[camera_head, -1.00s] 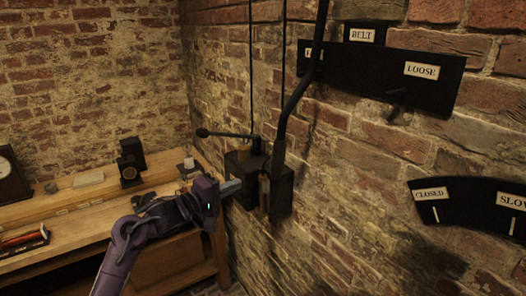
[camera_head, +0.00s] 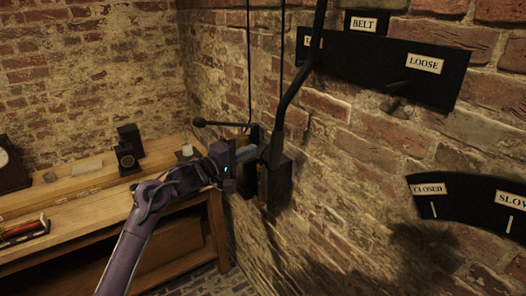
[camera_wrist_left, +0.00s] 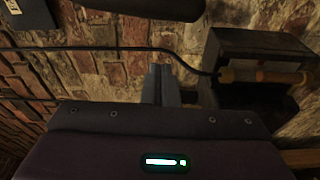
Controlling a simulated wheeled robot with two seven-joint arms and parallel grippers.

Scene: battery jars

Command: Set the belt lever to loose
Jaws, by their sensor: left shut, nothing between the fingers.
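The belt lever (camera_head: 294,92) is a long dark bar coming down from the top edge in the head view. It crosses the left end of the black BELT plate (camera_head: 390,70), partly covering the left label. The LOOSE label (camera_head: 424,63) is at the plate's right end, away from the lever. My left gripper (camera_head: 255,152) is shut and empty, just left of the lever's lower end; contact cannot be told. In the left wrist view, its fingers (camera_wrist_left: 161,84) point at the brick wall, below a dark bar at the top edge. My right gripper is out of view.
Dark boxes (camera_head: 277,187) on the wall sit close around my left gripper, and one with a brass cylinder (camera_wrist_left: 262,75) shows in the wrist view. A thin rod with a ball end (camera_head: 199,122) sticks out left. A wooden bench (camera_head: 75,225) stands at left.

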